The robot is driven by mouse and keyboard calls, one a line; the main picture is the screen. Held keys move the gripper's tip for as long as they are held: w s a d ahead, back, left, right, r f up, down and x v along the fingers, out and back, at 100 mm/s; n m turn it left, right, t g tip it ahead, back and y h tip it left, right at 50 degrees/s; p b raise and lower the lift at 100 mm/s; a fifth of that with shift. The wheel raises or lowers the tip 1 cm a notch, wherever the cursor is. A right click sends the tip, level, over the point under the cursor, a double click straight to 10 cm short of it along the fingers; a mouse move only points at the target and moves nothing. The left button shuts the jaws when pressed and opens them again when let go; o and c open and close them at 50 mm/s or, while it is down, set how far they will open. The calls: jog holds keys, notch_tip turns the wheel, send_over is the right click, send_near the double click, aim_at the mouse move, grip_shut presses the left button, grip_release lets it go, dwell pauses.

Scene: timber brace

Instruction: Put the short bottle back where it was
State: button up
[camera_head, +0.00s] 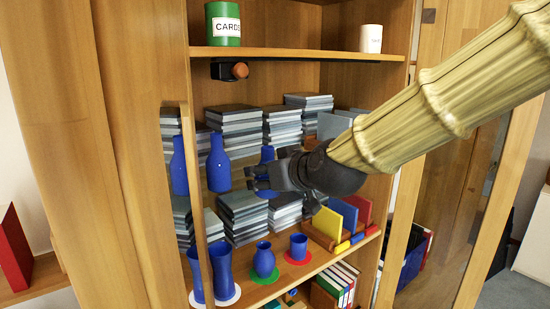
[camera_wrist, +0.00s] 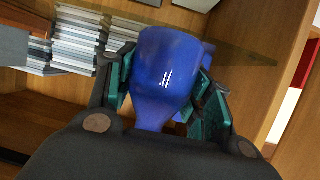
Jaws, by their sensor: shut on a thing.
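The short blue bottle (camera_head: 267,154) is between the fingers of my gripper (camera_head: 262,181), in front of the stacked books in the cabinet. The fingers hide part of it. In the wrist view the blue bottle (camera_wrist: 165,70) fills the space between the two teal finger pads of my gripper (camera_wrist: 165,88), which is shut on it. I cannot tell whether its base touches a surface. A taller blue bottle (camera_head: 218,165) stands upright to its left, apart from it. Part of another blue thing (camera_wrist: 208,54) shows behind the held bottle in the wrist view.
Stacks of grey books (camera_head: 235,130) fill the back. Below, blue vases (camera_head: 264,260) and a blue cup (camera_head: 298,247) stand on coloured discs. A box with coloured cards (camera_head: 342,215) is at right. A green tin (camera_head: 223,25) is above. A see-through shelf edge (camera_wrist: 250,56) shows.

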aim_at(269, 159)
jog(key=r, duration=0.3)
jog(key=shift+s+a+r+p, duration=0.15)
jog(key=shift+a+r+p, duration=0.1)
jog(key=shift+a+p, duration=0.05)
jog(key=w, duration=0.5)
jog(key=w+d+b, duration=0.1)
jog(key=w, duration=0.4)
jog(key=w+d+f, duration=0.1)
jog(key=w, duration=0.3)
jog(key=shift+w+b, duration=0.3)
jog(key=shift+w, duration=0.1)
jog(key=shift+w+d+f, duration=0.1)
jog(key=shift+w+f, duration=0.1)
jog(key=shift+w, duration=0.35)
jog(key=shift+s+f+p, duration=0.2)
jog(key=shift+f+p, duration=0.6)
jog(key=shift+p, duration=0.3)
jog(key=shift+w+f+p, duration=0.2)
jog(key=shift+f+p, duration=0.15)
jog(key=shift+f, duration=0.6)
jog(key=shift+s, duration=0.1)
